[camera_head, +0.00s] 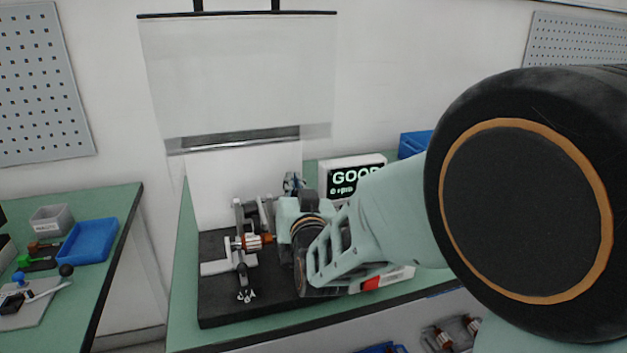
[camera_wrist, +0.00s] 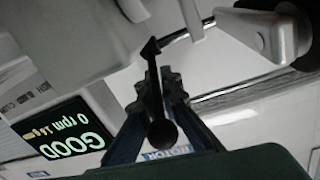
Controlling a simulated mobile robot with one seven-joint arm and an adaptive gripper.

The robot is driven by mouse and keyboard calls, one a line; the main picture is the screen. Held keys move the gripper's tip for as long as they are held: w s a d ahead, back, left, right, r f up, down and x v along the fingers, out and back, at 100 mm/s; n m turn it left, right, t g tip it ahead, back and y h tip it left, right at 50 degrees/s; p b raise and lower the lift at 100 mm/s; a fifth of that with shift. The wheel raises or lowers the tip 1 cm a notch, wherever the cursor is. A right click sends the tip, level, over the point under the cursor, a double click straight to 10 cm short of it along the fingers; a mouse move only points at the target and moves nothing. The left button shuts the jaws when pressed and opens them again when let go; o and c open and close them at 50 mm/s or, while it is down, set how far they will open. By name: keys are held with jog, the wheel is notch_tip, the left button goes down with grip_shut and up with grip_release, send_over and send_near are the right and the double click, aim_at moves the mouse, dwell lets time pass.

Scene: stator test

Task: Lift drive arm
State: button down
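The drive arm's black handle (camera_wrist: 157,105), a slim rod with a rounded end, lies between the fingers of my gripper (camera_wrist: 161,88) in the wrist view. The fingers converge on both sides of it and appear shut on it. In the head view my own wrist and forearm hide the handle and most of the drive arm. The test stand rests on a dark base plate (camera_head: 225,305). A rotor with copper-orange windings (camera_head: 252,242) lies level in the stand, left of my wrist.
A display (camera_head: 353,176) reading GOOD stands behind my arm; the wrist view shows "0 rpm" on it. A blue bin (camera_head: 414,143) is at the back right. A left table holds a blue tray (camera_head: 89,241), a grey bin (camera_head: 51,220) and tools. A white panel (camera_head: 245,182) stands behind the stand.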

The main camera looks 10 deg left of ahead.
jog(key=shift+r+p, duration=0.2)
jog(key=shift+p, duration=0.2)
jog(key=p, duration=0.1)
jog(key=g+p, duration=0.1)
jog(key=p, duration=0.1)
jog(key=shift+w+a+r+h, duration=0.1)
jog(key=shift+w+r+h, duration=0.1)
jog(key=shift+r+h, duration=0.15)
jog(key=shift+w+a+f+g+h+p, duration=0.2)
jog(key=shift+g+h+p, duration=0.15)
jog(key=shift+g+p, duration=0.55)
jog(key=shift+w+f+p, duration=0.1)
jog(key=shift+f+p, duration=0.05)
jog(key=shift+p, duration=0.2)
jog(key=shift+w, duration=0.1)
jog(key=shift+w+a+f+b, duration=0.1)
jog(key=shift+a+f+b, duration=0.05)
jog(key=shift+b, duration=0.3)
jog(key=c, duration=2.2)
grip_release()
jog(key=shift+w+a+f, duration=0.15)
jog(key=shift+w, duration=0.05)
jog(key=shift+o, duration=0.2)
jog(key=shift+s, duration=0.1)
